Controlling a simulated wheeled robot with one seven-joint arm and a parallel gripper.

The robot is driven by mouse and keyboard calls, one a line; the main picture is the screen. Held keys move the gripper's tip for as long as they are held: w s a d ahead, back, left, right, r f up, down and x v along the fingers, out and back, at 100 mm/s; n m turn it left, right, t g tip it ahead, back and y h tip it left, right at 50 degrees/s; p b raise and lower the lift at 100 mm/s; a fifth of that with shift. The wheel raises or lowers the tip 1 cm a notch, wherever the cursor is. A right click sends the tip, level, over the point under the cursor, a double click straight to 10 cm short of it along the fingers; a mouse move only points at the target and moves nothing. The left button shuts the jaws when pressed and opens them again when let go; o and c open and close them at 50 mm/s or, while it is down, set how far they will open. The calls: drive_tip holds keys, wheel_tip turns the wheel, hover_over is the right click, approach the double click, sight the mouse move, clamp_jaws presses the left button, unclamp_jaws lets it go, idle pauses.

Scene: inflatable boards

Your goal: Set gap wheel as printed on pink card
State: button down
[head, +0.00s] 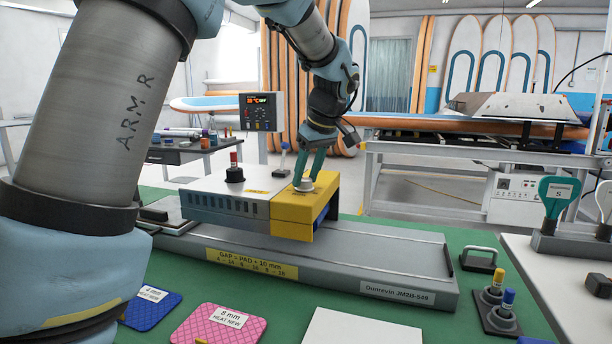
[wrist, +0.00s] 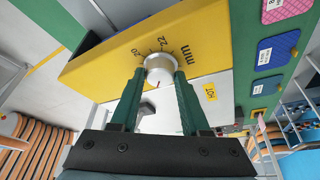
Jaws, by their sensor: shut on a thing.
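The gap wheel (wrist: 159,68) is a small silver knob on the yellow head (wrist: 110,60) of the machine, with "20", "22" and "mm" printed beside it. A short red mark shows on its near side in the wrist view; the value it reads is unclear. In the head view the wheel (head: 304,186) is partly covered by my fingers. My gripper (wrist: 158,75) is shut on the wheel, one green finger on each side. The pink card (head: 220,324) lies on the green table and reads "8 mm" and "HEAT NEW"; it also shows in the wrist view (wrist: 288,8).
A yellow label (head: 252,263) on the grey base reads "GAP = PAD + 10 mm". A blue card (head: 150,307) lies left of the pink one.

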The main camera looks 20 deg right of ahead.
drive_tip(key=shift+f+n+y, duration=0.1)
drive_tip(key=shift+n+y, duration=0.2)
drive_tip(key=shift+n, duration=0.5)
drive_tip(key=shift+g, duration=0.3)
drive_tip(key=shift+c, duration=1.9)
unclamp_jaws()
drive_tip(key=shift+d, duration=0.1)
drive_tip(key=v, duration=1.1)
drive_tip(key=shift+b, duration=0.35)
drive_tip(key=shift+f, duration=0.1)
